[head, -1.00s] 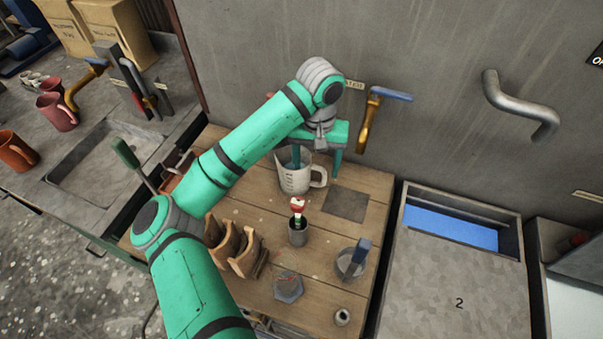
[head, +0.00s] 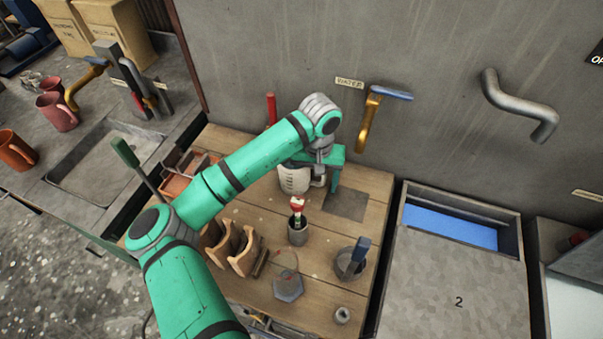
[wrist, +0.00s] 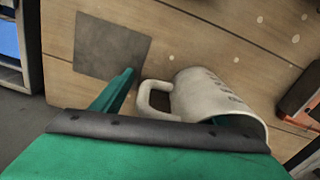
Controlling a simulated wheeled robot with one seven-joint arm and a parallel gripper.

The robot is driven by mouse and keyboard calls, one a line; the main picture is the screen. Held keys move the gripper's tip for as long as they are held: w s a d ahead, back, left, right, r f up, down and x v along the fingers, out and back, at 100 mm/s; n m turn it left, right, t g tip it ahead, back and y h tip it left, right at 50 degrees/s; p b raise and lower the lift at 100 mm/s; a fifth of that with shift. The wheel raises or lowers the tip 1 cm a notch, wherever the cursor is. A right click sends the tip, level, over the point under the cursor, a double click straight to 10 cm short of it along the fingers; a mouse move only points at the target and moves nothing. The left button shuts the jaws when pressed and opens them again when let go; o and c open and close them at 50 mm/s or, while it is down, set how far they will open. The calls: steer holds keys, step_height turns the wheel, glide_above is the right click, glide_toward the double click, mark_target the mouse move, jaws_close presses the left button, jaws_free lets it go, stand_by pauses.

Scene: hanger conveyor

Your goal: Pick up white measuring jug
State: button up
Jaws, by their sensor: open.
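The white measuring jug (head: 292,182) stands on the wooden bench near the wall, its handle towards the right. In the wrist view the jug (wrist: 208,92) shows its grey markings and its handle at the left. My gripper (head: 317,178) is open and low over the jug, hiding much of its rim in the head view. In the wrist view, one finger of my gripper (wrist: 178,98) is outside, beyond the handle. The other finger is partly seen in the jug's mouth, so the handle and near wall lie between them. I cannot see contact.
A grey cup with a red-topped item (head: 298,230) stands in front of the jug. A brown curved rack (head: 240,250) is at front left. A yellow tap with a blue lever (head: 369,115) sticks out from the wall. A flat grey square (head: 346,203) lies right of the jug.

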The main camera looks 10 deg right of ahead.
steer(key=c, duration=1.6)
steer(key=shift+c, duration=0.2)
